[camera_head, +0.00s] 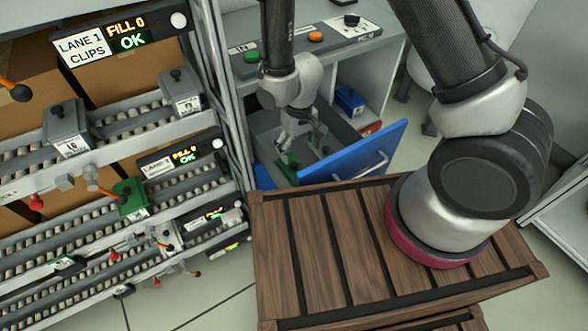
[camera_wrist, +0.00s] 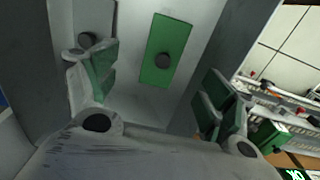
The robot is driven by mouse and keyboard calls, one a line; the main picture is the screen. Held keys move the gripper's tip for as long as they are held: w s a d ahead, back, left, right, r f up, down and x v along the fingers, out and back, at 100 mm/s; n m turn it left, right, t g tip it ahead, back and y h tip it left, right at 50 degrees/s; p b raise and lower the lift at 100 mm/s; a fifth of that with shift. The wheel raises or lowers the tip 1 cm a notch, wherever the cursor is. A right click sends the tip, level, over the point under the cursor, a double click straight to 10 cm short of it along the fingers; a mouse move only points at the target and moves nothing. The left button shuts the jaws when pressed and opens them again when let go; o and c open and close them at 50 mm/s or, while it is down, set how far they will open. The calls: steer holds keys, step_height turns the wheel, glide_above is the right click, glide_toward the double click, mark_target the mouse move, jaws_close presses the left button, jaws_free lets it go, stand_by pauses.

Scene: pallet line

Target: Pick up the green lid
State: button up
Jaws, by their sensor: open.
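In the head view my gripper (camera_head: 291,148) points down into the open drawer with a blue front (camera_head: 357,153). Green patches show near the fingertips there; I cannot tell lid from pads.
A dark wooden slatted pallet (camera_head: 325,245) stands in front of the drawer. A roller rack (camera_head: 110,180) with grey boxes and a green box (camera_head: 131,198) is at the left. The drawer's grey walls (camera_wrist: 235,55) rise close around my gripper.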

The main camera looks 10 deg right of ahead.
mark_target(296, 166)
steer(key=f, duration=0.9)
steer(key=shift+s+a+f, duration=0.15)
steer(key=shift+a+f, duration=0.05)
steer(key=shift+a, duration=0.15)
steer(key=c, duration=0.9)
